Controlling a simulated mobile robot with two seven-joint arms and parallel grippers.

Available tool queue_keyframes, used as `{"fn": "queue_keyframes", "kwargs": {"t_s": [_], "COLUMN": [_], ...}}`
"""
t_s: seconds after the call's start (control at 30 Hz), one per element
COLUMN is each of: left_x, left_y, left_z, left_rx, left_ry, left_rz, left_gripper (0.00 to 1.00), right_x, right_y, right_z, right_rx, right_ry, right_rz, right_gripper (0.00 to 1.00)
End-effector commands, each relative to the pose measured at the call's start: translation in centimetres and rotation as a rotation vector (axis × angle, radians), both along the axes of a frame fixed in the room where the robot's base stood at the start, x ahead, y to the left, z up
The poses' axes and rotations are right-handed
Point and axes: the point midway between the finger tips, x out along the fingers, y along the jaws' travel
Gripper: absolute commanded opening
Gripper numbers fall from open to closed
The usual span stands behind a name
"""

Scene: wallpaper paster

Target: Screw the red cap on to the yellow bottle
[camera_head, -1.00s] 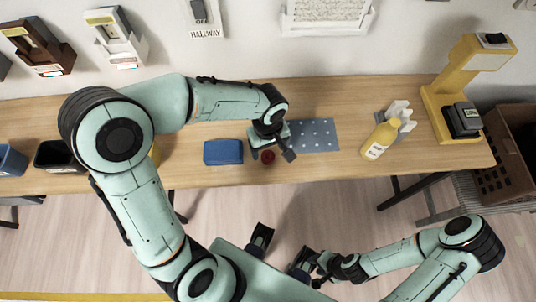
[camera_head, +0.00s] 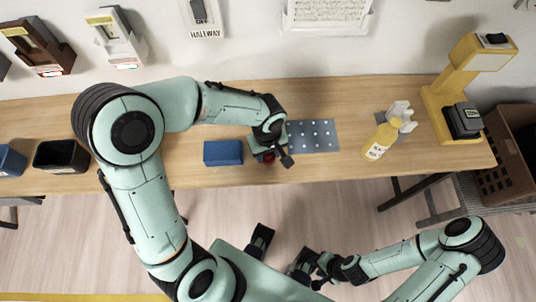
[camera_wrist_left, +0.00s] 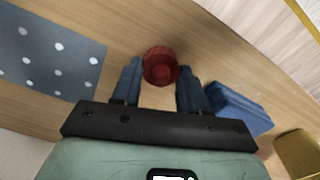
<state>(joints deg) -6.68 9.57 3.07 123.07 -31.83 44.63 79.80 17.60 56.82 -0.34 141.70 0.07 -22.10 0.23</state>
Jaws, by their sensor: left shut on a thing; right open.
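The yellow bottle (camera_head: 381,141) stands at the right part of the table, with a white label and its top toward the white stand. The red cap (camera_head: 267,157) is at the front of the table, mostly covered by my left gripper (camera_head: 270,156) in the head view. In the left wrist view the red cap (camera_wrist_left: 161,66) sits between the two blue fingers of my left gripper (camera_wrist_left: 160,78), which is shut on it. My right gripper (camera_head: 281,249) is open and empty, low in front of the table, far from the bottle.
A blue box (camera_head: 222,153) lies left of the cap. A grey dotted mat (camera_head: 315,136) lies to its right. A white stand (camera_head: 400,112) is behind the bottle, and a yellow device (camera_head: 438,100) is further right. A black bin (camera_head: 62,157) stands at left.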

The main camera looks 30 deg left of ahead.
Motion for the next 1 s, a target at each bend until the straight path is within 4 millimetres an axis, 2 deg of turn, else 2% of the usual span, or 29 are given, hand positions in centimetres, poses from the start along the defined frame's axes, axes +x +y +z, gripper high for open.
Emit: {"fn": "queue_keyframes", "kwargs": {"t_s": [0.27,0.47,0.57,0.8,1.0], "left_x": [0.1,0.1,0.2,0.2,0.1], "left_y": [0.0,0.0,0.0,0.0,0.0], "left_z": [0.6,3.3,5.7,12.9,17.4], "left_rx": [0.0,-0.001,-0.001,-0.001,-0.001], "left_ry": [-0.001,-0.006,-0.009,-0.008,-0.006], "left_rz": [0.0,0.0,0.0,0.0,-0.001], "left_gripper": [0.15,0.15,0.15,0.15,0.15], "right_x": [0.0,0.2,0.3,0.6,0.9], "right_y": [0.0,0.0,0.0,0.0,0.0], "right_z": [0.1,0.5,0.9,2.0,2.7], "right_rx": [0.0,0.0,0.0,0.0,0.0], "right_ry": [0.0,-0.002,-0.003,-0.008,-0.01], "right_rz": [0.0,0.0,0.0,0.0,0.0], "right_gripper": [0.43,0.43,0.43,0.43,0.43]}}
